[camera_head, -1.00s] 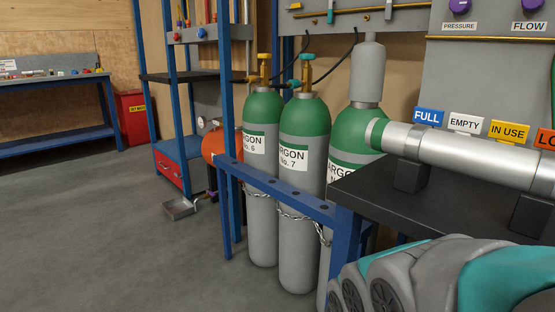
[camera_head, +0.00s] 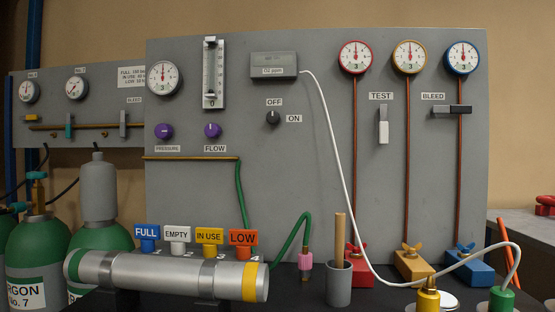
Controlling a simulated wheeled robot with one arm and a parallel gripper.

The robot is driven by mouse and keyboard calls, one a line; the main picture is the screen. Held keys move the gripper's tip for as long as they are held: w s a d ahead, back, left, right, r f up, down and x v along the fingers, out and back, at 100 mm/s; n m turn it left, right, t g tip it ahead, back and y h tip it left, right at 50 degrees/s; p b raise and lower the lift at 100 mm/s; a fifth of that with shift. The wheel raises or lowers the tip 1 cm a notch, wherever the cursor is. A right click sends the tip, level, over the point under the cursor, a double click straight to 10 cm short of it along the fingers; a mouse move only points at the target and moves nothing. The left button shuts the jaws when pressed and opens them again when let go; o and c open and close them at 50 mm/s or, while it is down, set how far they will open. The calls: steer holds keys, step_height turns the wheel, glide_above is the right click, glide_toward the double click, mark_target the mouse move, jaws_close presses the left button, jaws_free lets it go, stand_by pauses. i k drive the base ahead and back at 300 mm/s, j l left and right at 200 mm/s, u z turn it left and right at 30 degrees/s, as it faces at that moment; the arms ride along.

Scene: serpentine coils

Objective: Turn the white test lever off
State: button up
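The white test lever (camera_head: 383,131) is on the grey panel, just below and beside the TEST label (camera_head: 381,96). It stands upright, with a grey upper part and a white handle end pointing down. It sits between the copper pipes under the red-rimmed gauge (camera_head: 356,57) and the yellow-rimmed gauge (camera_head: 409,57). Nothing covers it. My gripper is not in view.
The bleed lever (camera_head: 459,110) lies horizontal to its right, with a black end. Below, a grey cup (camera_head: 339,283) with a wooden stick, a white hose (camera_head: 335,160) and coloured valve blocks (camera_head: 414,266) stand on the dark bench. A grey cylinder (camera_head: 168,276) lies at left.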

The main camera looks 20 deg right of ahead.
mark_target(383, 123)
steer(key=z, duration=1.05)
steer(key=k+j+z, duration=0.1)
steer(key=k+j, duration=0.05)
steer(key=k, duration=0.05)
